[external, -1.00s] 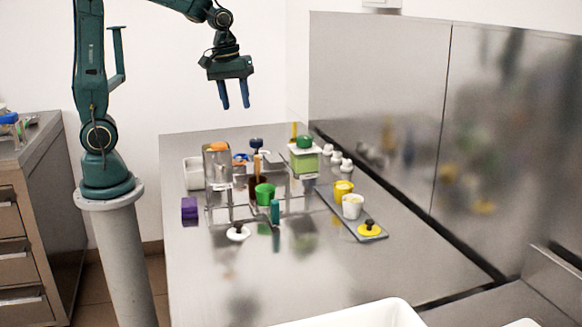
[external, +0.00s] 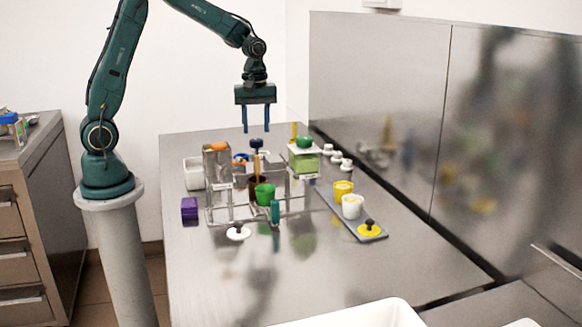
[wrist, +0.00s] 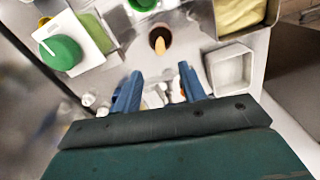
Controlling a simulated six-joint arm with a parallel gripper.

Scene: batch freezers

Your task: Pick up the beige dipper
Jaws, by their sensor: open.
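A beige stick, which looks like the dipper (external: 257,166), stands upright in a dark brown cup (external: 254,183) near the middle of the metal table. In the wrist view the beige dipper (wrist: 160,45) shows inside the round brown cup (wrist: 153,34), ahead of the fingertips. My gripper (external: 257,131) is open and empty, pointing down. It hangs above the cluster of containers, well above the dipper and not touching it. In the wrist view my gripper (wrist: 158,80) has its two blue fingers apart.
A clear rack (external: 222,215) surrounds the cup. A white square container (wrist: 229,70) is at right.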

